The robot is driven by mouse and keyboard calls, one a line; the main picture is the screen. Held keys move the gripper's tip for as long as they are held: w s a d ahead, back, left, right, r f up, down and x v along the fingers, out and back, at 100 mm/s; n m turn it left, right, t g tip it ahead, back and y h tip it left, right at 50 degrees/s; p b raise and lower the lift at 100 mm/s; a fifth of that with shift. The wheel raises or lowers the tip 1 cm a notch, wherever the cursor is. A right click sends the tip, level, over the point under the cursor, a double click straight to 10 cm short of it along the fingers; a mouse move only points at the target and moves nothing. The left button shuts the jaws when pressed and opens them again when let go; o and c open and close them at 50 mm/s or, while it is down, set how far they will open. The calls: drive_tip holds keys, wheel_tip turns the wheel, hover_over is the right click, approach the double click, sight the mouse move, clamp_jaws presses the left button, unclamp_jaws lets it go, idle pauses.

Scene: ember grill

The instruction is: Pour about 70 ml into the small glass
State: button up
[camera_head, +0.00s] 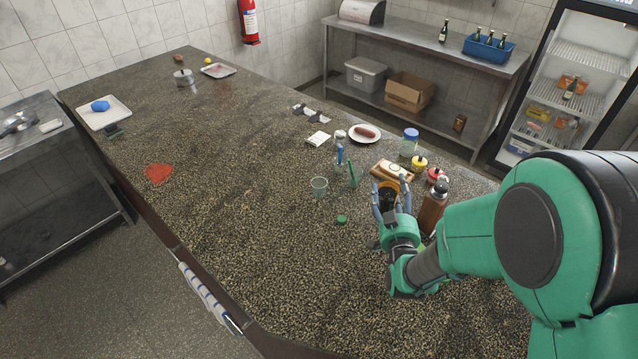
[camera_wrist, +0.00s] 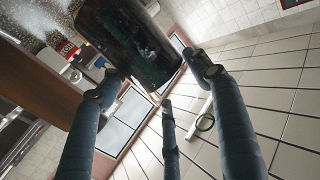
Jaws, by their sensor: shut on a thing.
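A small clear glass (camera_head: 319,187) stands upright on the speckled counter (camera_head: 240,210), left of my gripper. I cannot tell whether it holds liquid. My gripper (camera_head: 390,190) is shut on a dark vessel (camera_head: 388,198) with an orange-brown part near its top, right of the glass and apart from it. In the wrist view, the dark, glossy, cylindrical vessel (camera_wrist: 125,42) sits between the fingertips of my gripper (camera_wrist: 155,80). Its upper part is cut off by the frame, and its tilt and fill are unclear. No stream of liquid shows.
A green cap (camera_head: 342,219) lies in front of the glass, and a thin green item (camera_head: 353,174) stands behind it. A brown bottle (camera_head: 432,208) and a red-topped jar (camera_head: 437,176) stand close right of my gripper. The counter's left middle is mostly clear, except for a red patch (camera_head: 158,173).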

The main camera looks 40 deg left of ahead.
drive_tip(key=s+a+b, duration=0.3)
drive_tip(key=a, duration=0.8)
drive_tip(key=s+a+b, duration=0.3)
drive_tip(key=a, duration=0.7)
drive_tip(key=s+a+b, duration=0.3)
drive_tip(key=a, duration=0.8)
wheel_tip(320, 180, down, 8)
drive_tip(key=shift+w+f+n, duration=0.15)
drive_tip(key=shift+w+n, duration=0.15)
drive_tip(key=shift+a, duration=0.15)
drive_tip(key=shift+m+p, duration=0.4)
